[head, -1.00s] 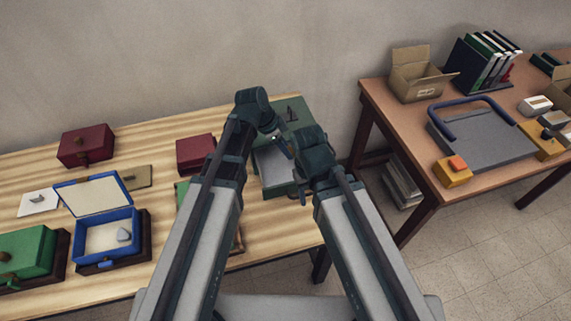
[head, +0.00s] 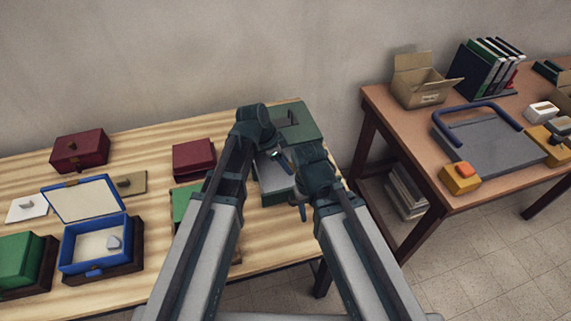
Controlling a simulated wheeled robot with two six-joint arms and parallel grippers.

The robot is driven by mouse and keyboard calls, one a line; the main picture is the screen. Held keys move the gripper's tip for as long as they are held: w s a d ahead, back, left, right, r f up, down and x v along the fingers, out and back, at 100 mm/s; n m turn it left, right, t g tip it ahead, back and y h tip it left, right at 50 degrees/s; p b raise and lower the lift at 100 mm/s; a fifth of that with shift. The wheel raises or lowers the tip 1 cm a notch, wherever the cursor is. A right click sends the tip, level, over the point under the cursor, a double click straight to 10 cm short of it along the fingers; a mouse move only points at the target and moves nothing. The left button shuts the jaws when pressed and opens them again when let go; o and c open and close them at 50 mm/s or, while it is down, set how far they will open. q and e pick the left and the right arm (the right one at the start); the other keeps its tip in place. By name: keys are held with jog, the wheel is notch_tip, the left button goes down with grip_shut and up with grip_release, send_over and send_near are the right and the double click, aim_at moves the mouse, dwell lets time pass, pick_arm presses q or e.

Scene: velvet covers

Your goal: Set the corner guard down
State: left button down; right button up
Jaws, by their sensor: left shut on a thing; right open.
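My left gripper (head: 274,154) is over the grey-green box (head: 277,197) near the right end of the striped table. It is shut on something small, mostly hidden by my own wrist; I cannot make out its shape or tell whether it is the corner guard. My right gripper (head: 302,208) is open, lower in the picture, at the box's right side. The box shows a pale grey surface, partly covered by my arms. A green panel (head: 297,117) with a dark fitting lies behind it. Whether the held thing touches the box is hidden.
An open blue box (head: 66,263) holding a small grey piece (head: 114,243) stands at left. Closed dark red boxes (head: 80,149), (head: 193,158) and a green box (head: 20,262) share the striped table (head: 150,205). A brown table (head: 395,118) stands right, across a gap.

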pick_arm(q)
jog(key=shift+f, duration=0.25)
pick_arm(e)
jog(key=shift+f, duration=0.2)
pick_arm(q)
jog(key=c, duration=0.6)
grip_release()
jog(key=shift+r, duration=0.1)
jog(key=shift+r, duration=0.1)
pick_arm(e)
jog(key=shift+r, duration=0.2)
pick_arm(q)
jog(key=shift+a+r+p, duration=0.15)
jog(key=shift+r+p, duration=0.4)
jog(key=shift+p, duration=0.05)
jog(key=p+v, duration=1)
jog(key=v, duration=0.1)
jog(key=s+n+y, duration=0.2)
jog(key=s+n, duration=0.1)
jog(key=s, duration=0.2)
jog(key=s+f+n+g+y, duration=0.1)
jog(key=s+n, duration=0.3)
jog(key=s+n+y, duration=0.2)
jog(key=s+n, duration=0.1)
jog(key=s, duration=0.2)
jog(key=shift+s+f+n+g+y, duration=0.3)
jog(key=shift+f+g, duration=0.05)
jog(key=shift+g, duration=0.05)
pick_arm(e)
notch_tip(320, 180, up, 11)
